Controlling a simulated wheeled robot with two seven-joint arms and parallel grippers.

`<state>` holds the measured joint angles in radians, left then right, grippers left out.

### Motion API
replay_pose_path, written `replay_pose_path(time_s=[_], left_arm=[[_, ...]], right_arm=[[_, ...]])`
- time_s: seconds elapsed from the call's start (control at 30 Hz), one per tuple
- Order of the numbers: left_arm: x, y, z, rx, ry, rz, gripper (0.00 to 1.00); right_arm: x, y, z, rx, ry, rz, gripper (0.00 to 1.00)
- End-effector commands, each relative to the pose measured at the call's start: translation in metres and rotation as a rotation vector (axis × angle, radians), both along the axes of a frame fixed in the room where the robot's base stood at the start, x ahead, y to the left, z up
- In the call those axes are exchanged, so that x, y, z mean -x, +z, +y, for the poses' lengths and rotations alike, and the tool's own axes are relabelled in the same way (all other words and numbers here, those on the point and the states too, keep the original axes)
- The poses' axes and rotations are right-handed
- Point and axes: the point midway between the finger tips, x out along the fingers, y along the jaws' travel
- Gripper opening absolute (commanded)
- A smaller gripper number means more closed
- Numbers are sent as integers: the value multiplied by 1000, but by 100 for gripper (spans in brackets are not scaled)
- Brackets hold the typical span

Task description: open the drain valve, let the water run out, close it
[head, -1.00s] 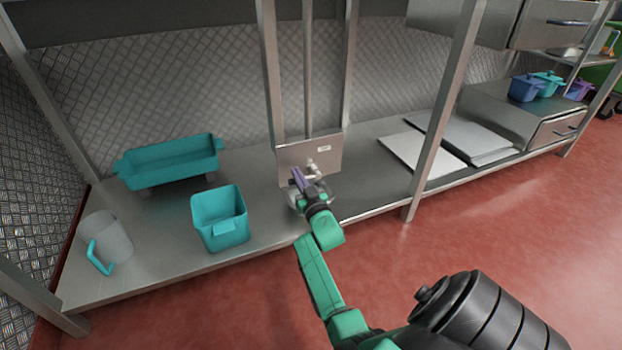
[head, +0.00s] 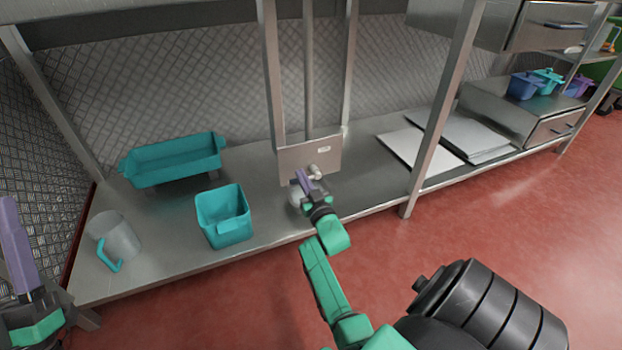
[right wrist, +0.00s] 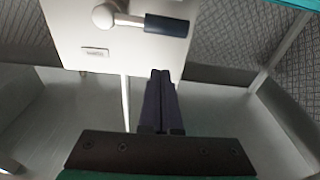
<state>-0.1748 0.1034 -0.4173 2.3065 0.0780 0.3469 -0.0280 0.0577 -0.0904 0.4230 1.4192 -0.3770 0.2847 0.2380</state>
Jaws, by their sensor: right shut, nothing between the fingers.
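The drain valve (head: 314,170) is a pale fitting on a light metal panel (head: 320,156) at the back of the bench. In the right wrist view the valve (right wrist: 106,16) has a lever with a dark blue grip (right wrist: 167,25) lying sideways across the panel. My right gripper (head: 301,177) is shut and empty in front of the valve. In the right wrist view its purple fingertips (right wrist: 160,75) lie together, apart from the blue grip. My left gripper (head: 14,225) shows at the left edge, its jaws partly cut off. No running water is visible.
A grey rounded vessel (head: 295,197) is partly hidden behind my right gripper. A teal bin (head: 224,228), a teal tray (head: 172,165) and a clear jug (head: 118,240) stand on the bench at left. Metal posts (head: 447,100) rise from the bench. White boards (head: 415,147) lie at right.

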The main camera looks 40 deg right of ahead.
Motion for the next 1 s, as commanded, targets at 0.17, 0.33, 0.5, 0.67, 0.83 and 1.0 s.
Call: replay_pose_path(time_s=[0.17,0.33,0.5,0.67,0.83,1.0], left_arm=[[-17,-52,-9,-33,-18,176,50],[-24,-104,-16,-63,-37,335,50],[-23,-156,-22,-88,-57,491,50],[-15,-204,-27,-113,-77,634,50],[0,-251,-31,-136,-97,770,50],[11,-276,-33,-148,-109,844,50]], right_arm=[[12,0,4,-2,-1,1,0],[23,-2,8,-1,-1,1,0],[34,-4,12,-1,-1,1,0],[44,-5,15,0,-1,1,0],[55,-7,19,-1,-1,1,0],[60,-9,21,0,-1,1,0]])
